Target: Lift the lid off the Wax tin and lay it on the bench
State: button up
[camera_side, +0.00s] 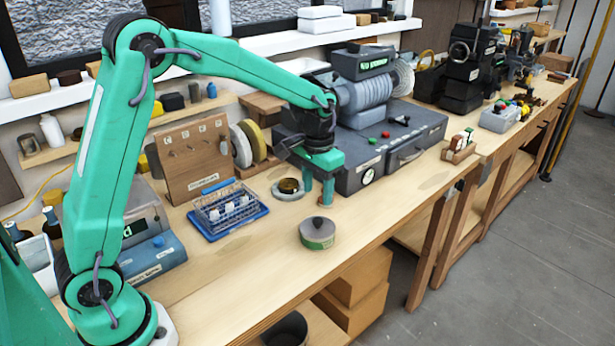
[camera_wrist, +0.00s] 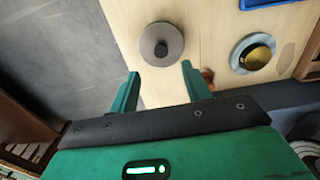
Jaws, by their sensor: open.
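The Wax tin (camera_side: 317,239) is a round grey tin with a green label band, standing near the front edge of the bench (camera_side: 378,219). Its grey lid (camera_side: 309,223) is on it, with a dark knob on top. In the wrist view the lid (camera_wrist: 150,53) shows from above, just beyond my fingertips and roughly centred between them. My gripper (camera_side: 317,192) is open and empty, pointing down above the bench behind the tin, apart from it. Its two green fingers also show in the wrist view (camera_wrist: 160,72). The tin's lettering is too small to read.
A blue tray with a wire rack (camera_side: 228,215) is to the left. The big grey machine (camera_side: 400,150) stands close on the right. Bare bench lies around the tin, with the front edge near it.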

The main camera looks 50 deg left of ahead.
aim_at(318, 220)
jog(key=shift+w+f, duration=0.25)
jog(key=shift+f, duration=0.1)
jog(key=shift+f, duration=0.1)
jog(key=shift+f, duration=1.2)
jog(key=shift+f, duration=0.1)
jog(key=shift+f, duration=2.5)
jog(key=shift+c, duration=0.5)
grip_shut()
